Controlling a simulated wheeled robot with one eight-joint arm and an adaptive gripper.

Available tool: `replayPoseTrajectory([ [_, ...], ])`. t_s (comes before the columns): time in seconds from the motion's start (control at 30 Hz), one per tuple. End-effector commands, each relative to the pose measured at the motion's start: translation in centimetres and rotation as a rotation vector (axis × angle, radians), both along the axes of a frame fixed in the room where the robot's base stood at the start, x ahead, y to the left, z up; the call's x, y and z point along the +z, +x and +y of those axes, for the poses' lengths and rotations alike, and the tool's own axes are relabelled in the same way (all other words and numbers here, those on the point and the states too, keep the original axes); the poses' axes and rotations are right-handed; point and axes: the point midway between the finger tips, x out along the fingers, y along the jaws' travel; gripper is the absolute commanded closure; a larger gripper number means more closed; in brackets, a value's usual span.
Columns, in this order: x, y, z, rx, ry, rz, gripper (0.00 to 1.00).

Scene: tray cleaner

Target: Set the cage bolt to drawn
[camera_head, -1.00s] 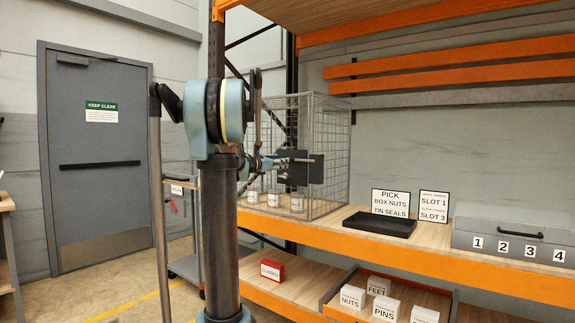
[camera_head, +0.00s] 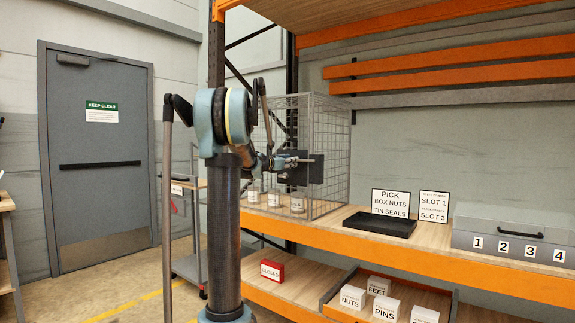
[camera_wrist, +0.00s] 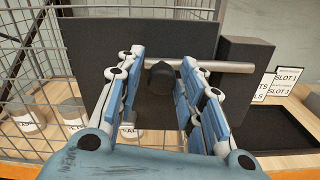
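The wire cage (camera_head: 332,150) stands on the shelf. A dark plate (camera_head: 316,172) on its front carries the bolt, a pale metal rod (camera_head: 307,159). In the wrist view, the rod (camera_wrist: 225,66) runs sideways across the dark plate (camera_wrist: 90,45) and reaches over a dark block (camera_wrist: 245,88) at right. A black knob (camera_wrist: 160,78) sticks out from the rod towards me. My gripper (camera_wrist: 162,80) is open, with one finger on each side of the knob and visible gaps beside it. In the head view, my gripper (camera_head: 277,163) is close in front of the plate.
White labelled containers (camera_wrist: 72,110) stand inside the cage. A black tray (camera_head: 380,229) and signs (camera_head: 391,203) stand to its right, then a grey numbered box (camera_head: 465,225).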

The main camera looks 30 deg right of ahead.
Motion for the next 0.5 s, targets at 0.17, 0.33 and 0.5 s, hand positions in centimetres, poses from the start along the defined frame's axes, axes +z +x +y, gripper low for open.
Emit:
replayPoseTrajectory([
  [0.17, 0.0, 0.0, 0.0, 0.0, 0.0, 0.0, 1.0],
  [0.33, 0.0, 0.2, 0.1, 0.001, 0.0, 0.0, 1.0],
  [0.5, 0.0, 2.1, 0.9, 0.002, 0.001, -0.001, 1.0],
])
